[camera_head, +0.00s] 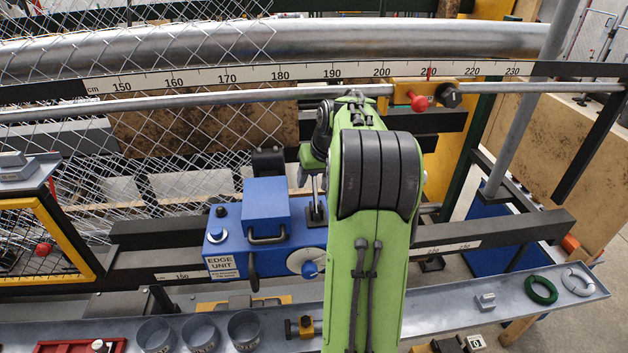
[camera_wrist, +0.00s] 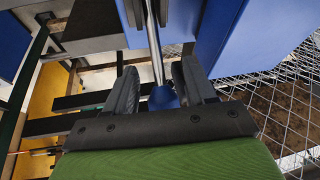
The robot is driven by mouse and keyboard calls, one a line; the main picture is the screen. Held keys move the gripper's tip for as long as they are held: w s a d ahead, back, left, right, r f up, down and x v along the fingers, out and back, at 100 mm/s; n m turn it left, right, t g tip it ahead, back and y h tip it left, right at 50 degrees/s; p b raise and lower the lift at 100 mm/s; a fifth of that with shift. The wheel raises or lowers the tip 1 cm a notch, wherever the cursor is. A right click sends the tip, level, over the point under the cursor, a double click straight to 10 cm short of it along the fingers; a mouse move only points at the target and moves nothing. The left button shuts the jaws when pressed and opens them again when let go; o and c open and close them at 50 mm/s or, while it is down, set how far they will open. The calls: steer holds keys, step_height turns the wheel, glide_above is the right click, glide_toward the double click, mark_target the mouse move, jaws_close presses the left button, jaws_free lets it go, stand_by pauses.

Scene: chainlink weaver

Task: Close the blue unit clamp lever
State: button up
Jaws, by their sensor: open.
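The blue edge unit (camera_head: 265,205) sits on the dark rail in the head view, with its blue housing also in the wrist view (camera_wrist: 222,35). The clamp lever (camera_wrist: 155,45) is a metal rod ending in a blue knob (camera_wrist: 163,98). My gripper (camera_wrist: 158,86) is open, with one dark finger on each side of the knob. I cannot tell whether either finger touches it. In the head view, my green arm covers the right part of the unit and most of the lever.
Chain-link mesh (camera_head: 215,130) hangs behind and left of the unit. A long ruler (camera_head: 300,74) runs above. A handle (camera_head: 267,236) and a dial (camera_head: 308,262) are on the unit's front. A grey shelf (camera_head: 455,318) below holds cups (camera_head: 200,333) and a green ring (camera_head: 541,290).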

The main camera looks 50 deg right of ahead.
steer(key=shift+w+f, duration=0.15)
steer(key=shift+f, duration=0.15)
steer(key=shift+r, duration=0.1)
jaws_close()
steer(key=shift+d, duration=0.15)
steer(key=shift+r, duration=0.1)
